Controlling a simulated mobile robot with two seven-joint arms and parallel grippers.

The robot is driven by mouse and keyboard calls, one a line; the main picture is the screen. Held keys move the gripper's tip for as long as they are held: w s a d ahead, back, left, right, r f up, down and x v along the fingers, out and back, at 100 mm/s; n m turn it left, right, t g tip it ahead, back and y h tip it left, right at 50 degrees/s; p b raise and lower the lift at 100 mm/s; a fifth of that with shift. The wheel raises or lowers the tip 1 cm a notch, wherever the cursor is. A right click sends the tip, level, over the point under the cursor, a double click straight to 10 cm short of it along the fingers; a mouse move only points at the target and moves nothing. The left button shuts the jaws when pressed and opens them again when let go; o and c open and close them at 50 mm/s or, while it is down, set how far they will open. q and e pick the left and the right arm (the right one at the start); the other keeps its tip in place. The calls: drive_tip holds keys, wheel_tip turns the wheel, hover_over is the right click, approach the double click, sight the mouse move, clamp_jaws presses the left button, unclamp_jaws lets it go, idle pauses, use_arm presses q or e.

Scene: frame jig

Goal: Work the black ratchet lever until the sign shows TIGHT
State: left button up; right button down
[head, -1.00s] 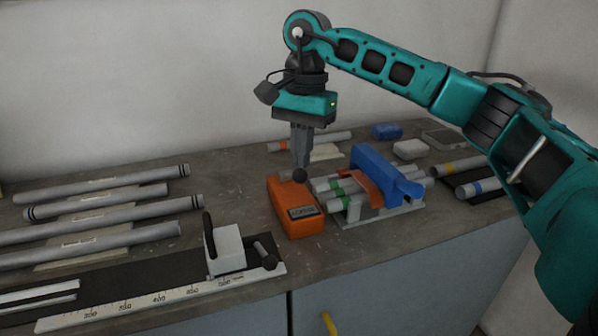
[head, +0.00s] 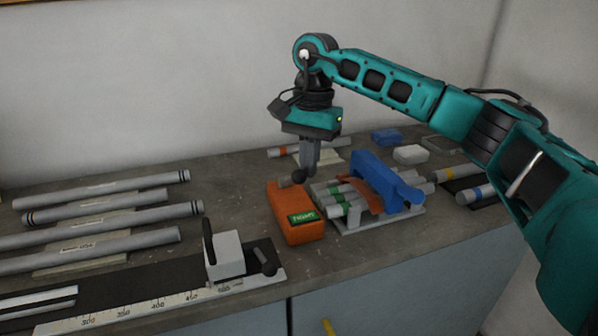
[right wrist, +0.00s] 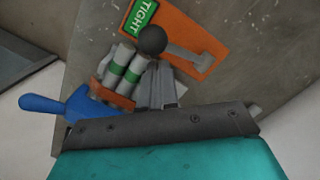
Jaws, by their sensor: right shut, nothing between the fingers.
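The orange ratchet box (head: 290,221) stands on the bench, and its small sign (head: 303,218) is lit green. In the right wrist view the sign (right wrist: 143,17) reads TIGHT. The lever's black ball knob (head: 299,176) is at the back end of the box; the knob (right wrist: 152,40) and its grey arm (right wrist: 187,56) show in the right wrist view. My right gripper (head: 308,163) points down, shut and empty, right beside the knob; I cannot tell whether they touch. My left gripper is out of view.
Right of the box, a blue clamp (head: 375,178) and orange strap hold several grey tubes with green bands. Long grey tubes (head: 110,222) lie at left. A stop block (head: 225,256) stands on a ruled rail in front. A white block (head: 410,154) sits at back right.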

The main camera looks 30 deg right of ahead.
wheel_tip(320, 180, up, 13)
drive_tip(key=d+p, duration=0.1)
drive_tip(key=p, duration=0.1)
drive_tip(key=shift+w+p, duration=0.3)
drive_tip(key=shift+w, duration=0.05)
drive_tip(key=shift+f, duration=0.1)
idle(1.0)
